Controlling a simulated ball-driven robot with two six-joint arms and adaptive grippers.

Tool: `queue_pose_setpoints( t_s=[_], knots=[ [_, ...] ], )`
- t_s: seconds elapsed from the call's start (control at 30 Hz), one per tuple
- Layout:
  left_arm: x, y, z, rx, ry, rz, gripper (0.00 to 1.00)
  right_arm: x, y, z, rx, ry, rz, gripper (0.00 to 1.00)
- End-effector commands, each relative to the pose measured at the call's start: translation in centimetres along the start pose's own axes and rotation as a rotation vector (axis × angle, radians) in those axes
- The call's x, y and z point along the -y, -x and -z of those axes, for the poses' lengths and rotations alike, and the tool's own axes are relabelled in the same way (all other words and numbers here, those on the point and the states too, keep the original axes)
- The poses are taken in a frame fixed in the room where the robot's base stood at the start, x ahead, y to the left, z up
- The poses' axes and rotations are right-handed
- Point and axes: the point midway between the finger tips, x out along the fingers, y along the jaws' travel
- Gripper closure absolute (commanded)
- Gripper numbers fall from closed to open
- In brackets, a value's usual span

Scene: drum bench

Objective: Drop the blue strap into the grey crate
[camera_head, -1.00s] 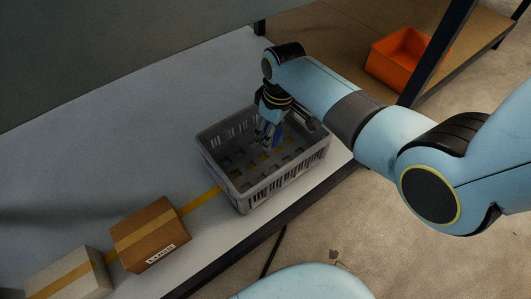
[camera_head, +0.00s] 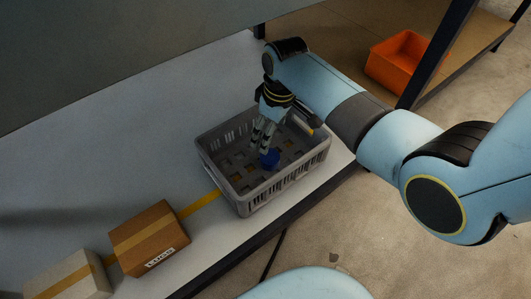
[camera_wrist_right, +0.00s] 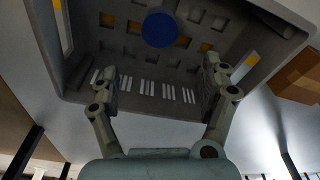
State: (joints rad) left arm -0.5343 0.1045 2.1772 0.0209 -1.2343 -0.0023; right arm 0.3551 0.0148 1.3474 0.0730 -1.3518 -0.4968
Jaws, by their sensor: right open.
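The blue strap (camera_head: 269,158) lies in the grey crate (camera_head: 243,197), on its slotted floor. It shows as a round blue shape in the right wrist view (camera_wrist_right: 158,30). My right gripper (camera_head: 262,146) reaches down into the crate from above, close to the strap in the head view. In the right wrist view its two fingers (camera_wrist_right: 158,80) are spread apart with nothing between them, and the strap lies beyond the fingertips. My left gripper is not in view.
A brown box (camera_head: 150,238) and a paler taped box (camera_head: 68,277) stand on the bench at the lower left. An orange bin (camera_head: 402,57) sits on a brown shelf behind my right arm.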

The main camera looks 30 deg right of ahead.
Motion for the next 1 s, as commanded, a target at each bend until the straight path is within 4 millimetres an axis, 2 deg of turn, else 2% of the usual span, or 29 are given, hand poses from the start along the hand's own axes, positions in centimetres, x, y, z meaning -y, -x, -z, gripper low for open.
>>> queue_pose_setpoints(
  t_s=[0.2, 0.43, 0.6, 1.0],
  knots=[
    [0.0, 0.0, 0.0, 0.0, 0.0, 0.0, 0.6, -0.1, 5.0, 0.1, -0.005, 0.001, -0.003, 0.2],
    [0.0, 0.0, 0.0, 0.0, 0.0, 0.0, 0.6, -0.1, 9.0, 0.0, -0.001, 0.0, -0.002, 0.2],
    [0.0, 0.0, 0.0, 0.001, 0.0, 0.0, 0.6, 0.0, 10.1, 0.0, 0.0, 0.0, -0.001, 0.2],
    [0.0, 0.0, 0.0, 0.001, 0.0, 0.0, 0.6, 0.0, 10.2, 0.0, 0.0, 0.0, 0.0, 0.2]
  ],
)
